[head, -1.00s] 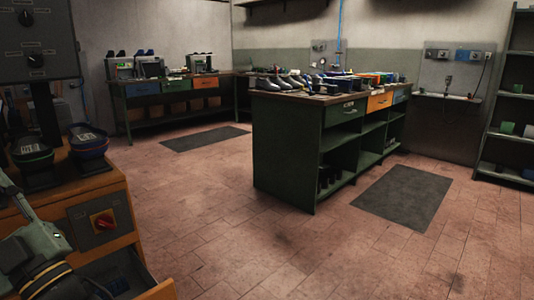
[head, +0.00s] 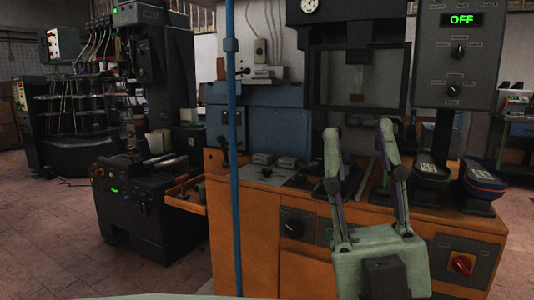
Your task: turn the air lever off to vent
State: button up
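The orange-fronted press cabinet (head: 262,235) stands ahead in the head view, with the dark press frame above it. A blue air pipe (head: 235,190) runs vertically in front of it, with a small blue fitting (head: 231,46) high on it. A dark lever (head: 223,150) stands beside the pipe at the cabinet's left end. I cannot tell for sure which part is the air lever or how it is set. My gripper (head: 358,128) points up in front of the cabinet, right of the pipe. Its two fingers are apart and empty, touching nothing that I can make out.
A control box with a green OFF display (head: 461,19) hangs at upper right. Two foot pedal-like pads (head: 432,172) sit below it, above a red rotary switch (head: 461,264). A black machine (head: 145,205) stands to the left. Tiled floor (head: 50,235) is free at far left.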

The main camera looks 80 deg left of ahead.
aim_at(220, 139)
jog(key=u, duration=2.55)
jog(key=i+l+u, duration=0.25)
jog(key=i+l, duration=0.3)
